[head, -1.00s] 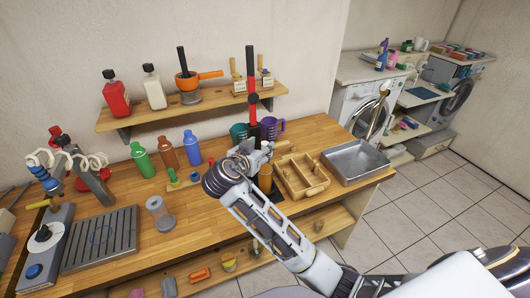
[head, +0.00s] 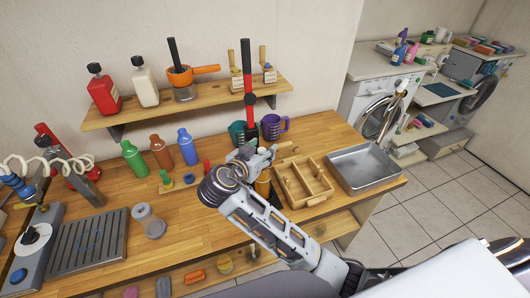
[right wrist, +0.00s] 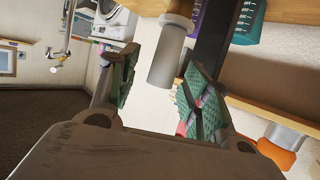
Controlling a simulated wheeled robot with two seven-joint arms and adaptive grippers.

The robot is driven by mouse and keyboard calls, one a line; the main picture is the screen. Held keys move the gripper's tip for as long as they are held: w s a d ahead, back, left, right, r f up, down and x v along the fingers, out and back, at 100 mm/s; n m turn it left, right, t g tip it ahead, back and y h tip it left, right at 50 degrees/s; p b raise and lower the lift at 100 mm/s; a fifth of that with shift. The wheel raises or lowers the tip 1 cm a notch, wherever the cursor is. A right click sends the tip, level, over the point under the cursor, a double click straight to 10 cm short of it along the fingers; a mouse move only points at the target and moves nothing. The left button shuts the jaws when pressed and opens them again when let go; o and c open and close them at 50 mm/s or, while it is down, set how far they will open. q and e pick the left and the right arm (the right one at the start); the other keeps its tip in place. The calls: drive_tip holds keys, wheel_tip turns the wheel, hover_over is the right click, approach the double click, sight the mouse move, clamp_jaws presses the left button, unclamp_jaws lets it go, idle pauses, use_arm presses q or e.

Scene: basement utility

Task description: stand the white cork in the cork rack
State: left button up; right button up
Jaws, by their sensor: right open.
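The right gripper (right wrist: 155,85) is open around a pale white cylinder that I take for the white cork (right wrist: 167,55). The cylinder shows between the fingers with a gap on the left finger's side; I cannot tell if the right finger touches it. It joins a tan round piece (right wrist: 178,20). In the head view the right gripper (head: 252,158) is over an amber-brown cylinder (head: 263,185) by a red and black post, and hides the cork. The cork rack seems to be the small wooden strip (head: 178,187) with green, teal and red pieces, left of the gripper.
A wooden compartment tray (head: 318,198) and a metal basin (head: 365,168) stand to the right. The red and black post (head: 250,85) rises behind the gripper. A purple mug (head: 274,126) and green, brown and blue bottles (head: 188,147) stand behind. A shelf (head: 190,104) hangs above.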

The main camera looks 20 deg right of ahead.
drive_tip(key=shift+w+d+f, duration=0.2)
drive_tip(key=shift+w+d, duration=0.1)
drive_tip(key=shift+s+a+r, duration=0.2)
drive_tip(key=shift+s+a, duration=0.05)
drive_tip(key=shift+w+d+f, duration=0.1)
drive_tip(key=shift+w+d, duration=0.05)
drive_tip(key=c, duration=1)
